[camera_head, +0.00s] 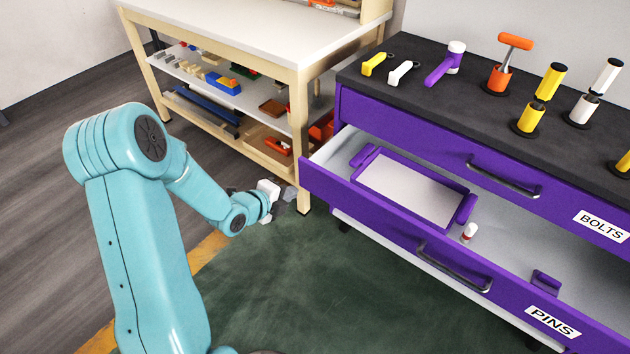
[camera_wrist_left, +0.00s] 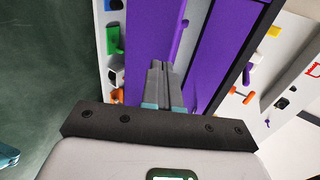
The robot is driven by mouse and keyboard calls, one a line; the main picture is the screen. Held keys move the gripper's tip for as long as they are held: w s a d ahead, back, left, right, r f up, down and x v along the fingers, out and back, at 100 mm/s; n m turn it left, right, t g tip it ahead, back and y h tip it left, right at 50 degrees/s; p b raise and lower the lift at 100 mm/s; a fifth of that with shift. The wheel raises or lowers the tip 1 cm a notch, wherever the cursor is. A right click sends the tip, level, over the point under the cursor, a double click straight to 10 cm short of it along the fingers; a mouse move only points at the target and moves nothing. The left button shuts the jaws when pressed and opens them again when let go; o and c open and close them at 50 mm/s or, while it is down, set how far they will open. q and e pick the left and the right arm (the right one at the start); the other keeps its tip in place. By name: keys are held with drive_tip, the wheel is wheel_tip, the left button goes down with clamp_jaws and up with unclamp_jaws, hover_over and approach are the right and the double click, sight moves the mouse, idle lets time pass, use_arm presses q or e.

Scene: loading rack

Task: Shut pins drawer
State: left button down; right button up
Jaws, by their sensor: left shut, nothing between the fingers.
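The pins drawer (camera_head: 400,230) is the purple lower drawer labelled PINS, pulled out with its inside showing. Its front has a dark bar handle (camera_head: 453,268). Inside are a grey tray with purple ends (camera_head: 410,192), a small white and red item (camera_head: 469,232) and a purple block (camera_head: 545,282). My left gripper (camera_head: 288,194) is apart from the drawer, left of its front's left end. In the left wrist view its fingers (camera_wrist_left: 167,78) are shut and empty, in front of purple surfaces (camera_wrist_left: 150,30). My right gripper is not in view.
The bolts drawer (camera_head: 440,145) above is shut. Several tools stand on the dark cabinet top (camera_head: 430,75). A wooden workbench (camera_head: 265,30) with loaded shelves stands behind my left gripper. The green floor (camera_head: 320,270) before the drawer is clear.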

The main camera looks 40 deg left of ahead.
use_arm(q)
approach(324, 176)
wheel_tip(324, 176, down, 3)
drive_tip(key=w, duration=0.4)
drive_tip(key=shift+p, duration=0.35)
drive_tip(key=shift+w+f, duration=0.15)
drive_tip(key=shift+w, duration=0.6)
drive_tip(key=shift+w, duration=0.15)
